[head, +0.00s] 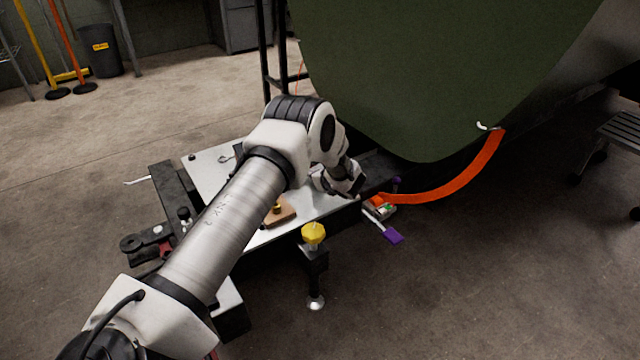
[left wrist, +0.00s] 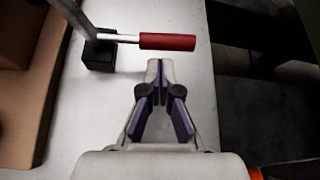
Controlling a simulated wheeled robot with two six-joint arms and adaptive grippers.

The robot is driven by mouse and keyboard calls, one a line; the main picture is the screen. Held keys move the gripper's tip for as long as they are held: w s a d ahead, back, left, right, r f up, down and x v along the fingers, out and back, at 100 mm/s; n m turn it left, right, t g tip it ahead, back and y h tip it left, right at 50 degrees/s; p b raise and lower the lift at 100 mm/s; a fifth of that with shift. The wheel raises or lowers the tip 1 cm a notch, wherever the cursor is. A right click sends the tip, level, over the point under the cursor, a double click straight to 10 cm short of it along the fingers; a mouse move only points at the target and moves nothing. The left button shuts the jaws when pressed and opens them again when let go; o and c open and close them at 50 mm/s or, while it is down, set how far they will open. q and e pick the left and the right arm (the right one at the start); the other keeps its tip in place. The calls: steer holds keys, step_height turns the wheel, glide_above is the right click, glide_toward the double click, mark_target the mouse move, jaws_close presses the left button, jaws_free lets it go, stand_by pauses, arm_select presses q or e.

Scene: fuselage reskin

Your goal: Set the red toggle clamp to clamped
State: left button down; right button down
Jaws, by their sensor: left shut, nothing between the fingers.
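The red toggle clamp shows in the left wrist view as a red-gripped handle (left wrist: 167,41) on a metal rod, running sideways from a black base (left wrist: 99,54) on the pale plate. A metal bar rises from that base toward the top left. I cannot tell from this angle whether the clamp is clamped. My left gripper (left wrist: 160,70) is shut and empty, its fingertips just short of the red grip in the picture; contact is not clear. In the head view my left gripper (head: 350,188) is over the plate's right end, and I cannot make out the clamp there. My right gripper is not in view.
The pale plate (head: 205,160) carries a brown block (head: 281,214). A yellow knob (head: 313,235) stands at its front edge. The green fuselage panel (head: 430,70) hangs close behind the gripper.

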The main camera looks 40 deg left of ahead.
arm_select(q)
steer(key=shift+b+x, duration=0.4)
steer(key=shift+x, duration=0.85)
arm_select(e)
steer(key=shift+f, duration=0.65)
arm_select(q)
steer(key=shift+r, duration=0.1)
